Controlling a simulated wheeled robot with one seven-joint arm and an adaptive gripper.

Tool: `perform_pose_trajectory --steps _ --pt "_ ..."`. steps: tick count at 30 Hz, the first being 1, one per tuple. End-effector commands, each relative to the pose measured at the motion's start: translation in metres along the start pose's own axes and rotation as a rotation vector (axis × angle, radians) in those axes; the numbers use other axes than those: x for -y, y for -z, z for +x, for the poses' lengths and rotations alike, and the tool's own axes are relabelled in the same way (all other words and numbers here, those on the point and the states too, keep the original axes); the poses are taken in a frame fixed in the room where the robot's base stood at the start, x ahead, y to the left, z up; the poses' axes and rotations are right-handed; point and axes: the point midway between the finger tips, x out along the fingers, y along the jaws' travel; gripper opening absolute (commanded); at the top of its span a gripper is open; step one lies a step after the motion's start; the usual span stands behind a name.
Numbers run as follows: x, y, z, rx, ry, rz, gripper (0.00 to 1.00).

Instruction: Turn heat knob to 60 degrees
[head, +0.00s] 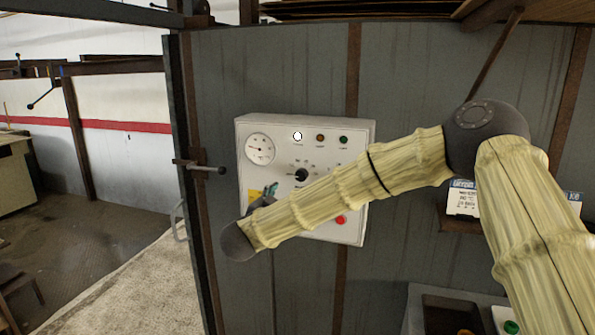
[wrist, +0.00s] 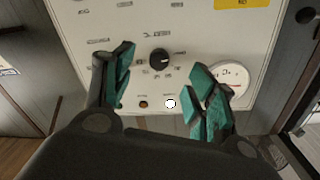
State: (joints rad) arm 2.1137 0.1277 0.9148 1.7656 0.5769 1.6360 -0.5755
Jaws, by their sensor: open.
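The black heat knob (head: 301,174) is on the face of a pale control box (head: 365,135) on the grey wall. In the wrist view, where the panel appears upside down, the knob (wrist: 160,59) shows a light pointer mark toward its right side. The scale print around it is too small to read. My gripper (wrist: 162,75) is open, with teal fingers spread to either side of the knob and apart from it. Nothing is between the fingers in the picture except the panel behind. In the head view my arm crosses the box's lower part, and the gripper is mostly hidden.
A round gauge (head: 260,149) sits at the box's upper left, beside a white lamp (head: 297,136) and two other small lamps. A red button (head: 341,219) is low on the box. A door latch (head: 205,169) projects to its left. A small shelf (head: 455,222) holds boxes at right.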

Motion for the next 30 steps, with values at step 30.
perform_pose_trajectory --steps 30 --pt "0.006 0.024 0.107 -0.021 -0.022 0.015 0.57"
